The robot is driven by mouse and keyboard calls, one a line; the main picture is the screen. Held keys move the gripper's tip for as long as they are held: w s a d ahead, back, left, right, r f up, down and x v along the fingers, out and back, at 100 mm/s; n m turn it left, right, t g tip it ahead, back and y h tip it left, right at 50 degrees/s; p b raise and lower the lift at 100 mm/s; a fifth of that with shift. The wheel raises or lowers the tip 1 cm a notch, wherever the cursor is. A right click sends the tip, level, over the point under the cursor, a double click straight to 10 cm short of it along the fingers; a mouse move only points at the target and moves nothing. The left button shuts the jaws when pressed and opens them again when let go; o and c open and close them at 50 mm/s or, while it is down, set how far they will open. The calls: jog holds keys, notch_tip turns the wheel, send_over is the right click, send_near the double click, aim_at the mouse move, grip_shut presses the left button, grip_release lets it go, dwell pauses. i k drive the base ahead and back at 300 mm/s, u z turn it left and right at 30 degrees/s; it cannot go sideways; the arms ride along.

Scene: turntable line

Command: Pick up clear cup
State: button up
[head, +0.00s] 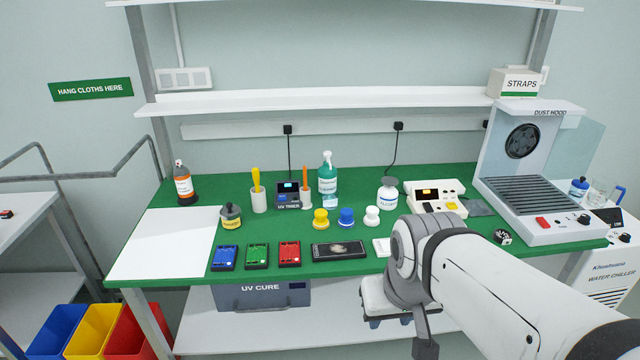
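A clear cup-like vessel (597,191) stands on the white water chiller at the far right, beside a blue-capped bottle (578,186). Another clear piece with a blue part is close to its right, and its shape is hard to make out. My gripper (388,320) hangs at the front edge of the green bench, well to the left of the clear vessel and lower. The arm link covers part of the bench front. The fingertips are small and partly hidden, so their opening cannot be told. I see nothing held.
The dust hood (540,226) stands between my gripper and the water chiller (607,273). A white sheet (163,245) lies at left. Coloured bins (95,330) stand on the floor.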

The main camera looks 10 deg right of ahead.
aim_at(330, 201)
jog(key=u, duration=0.05)
jog(key=i, duration=1.5)
jog(key=z, duration=0.05)
